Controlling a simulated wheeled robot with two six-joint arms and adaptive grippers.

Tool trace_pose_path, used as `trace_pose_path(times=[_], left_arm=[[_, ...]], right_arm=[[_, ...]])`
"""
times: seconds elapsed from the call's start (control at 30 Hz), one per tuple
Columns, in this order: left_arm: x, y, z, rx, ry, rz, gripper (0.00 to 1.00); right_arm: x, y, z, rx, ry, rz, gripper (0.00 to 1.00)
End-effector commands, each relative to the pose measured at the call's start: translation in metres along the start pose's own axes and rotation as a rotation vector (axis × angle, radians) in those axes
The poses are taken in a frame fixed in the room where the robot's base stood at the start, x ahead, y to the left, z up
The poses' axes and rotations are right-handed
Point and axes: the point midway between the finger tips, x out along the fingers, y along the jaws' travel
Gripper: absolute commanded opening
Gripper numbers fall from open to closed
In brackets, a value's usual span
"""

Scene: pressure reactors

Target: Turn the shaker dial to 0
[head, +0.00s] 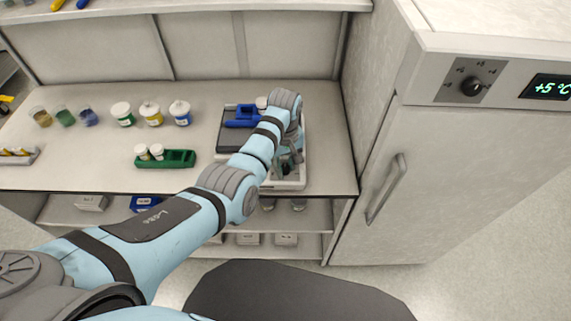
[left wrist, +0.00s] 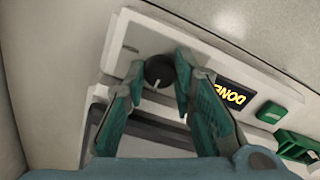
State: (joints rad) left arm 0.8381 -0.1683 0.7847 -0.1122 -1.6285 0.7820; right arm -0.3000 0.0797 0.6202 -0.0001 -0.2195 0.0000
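The shaker (head: 291,185) stands on the bench, largely covered by my left arm in the head view. In the left wrist view its white front panel (left wrist: 122,48) carries a round black dial (left wrist: 159,71) with a pale pointer line. A display (left wrist: 226,92) beside it reads "DONE" in yellow, with a green button (left wrist: 271,112) further right. My left gripper (left wrist: 157,84) has its two teal fingers on either side of the dial, spread apart. I cannot tell whether the fingertips touch the dial. In the head view the left gripper (head: 291,158) is mostly hidden by its own wrist. My right gripper is not visible.
A fridge (head: 440,170) with a handle, knob and "+5 °C" display stands right of the bench. A green rack (head: 180,159) with white-capped jars and several more jars (head: 152,114) stand to the left. A blue rack (head: 241,117) sits on the shaker's platform.

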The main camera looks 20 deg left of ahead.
Motion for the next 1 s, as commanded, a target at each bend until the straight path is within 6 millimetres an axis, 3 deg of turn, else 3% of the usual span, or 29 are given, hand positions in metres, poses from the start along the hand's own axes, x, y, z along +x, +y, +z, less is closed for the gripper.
trace_pose_path(times=[0.47,1.0], left_arm=[[-0.001,0.0,0.0,-0.063,-0.001,-0.001,0.0],[-0.003,0.0,-0.001,-0.492,0.0,-0.001,0.0]], right_arm=[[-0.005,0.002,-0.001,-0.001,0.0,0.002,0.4],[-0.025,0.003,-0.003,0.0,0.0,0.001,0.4]])
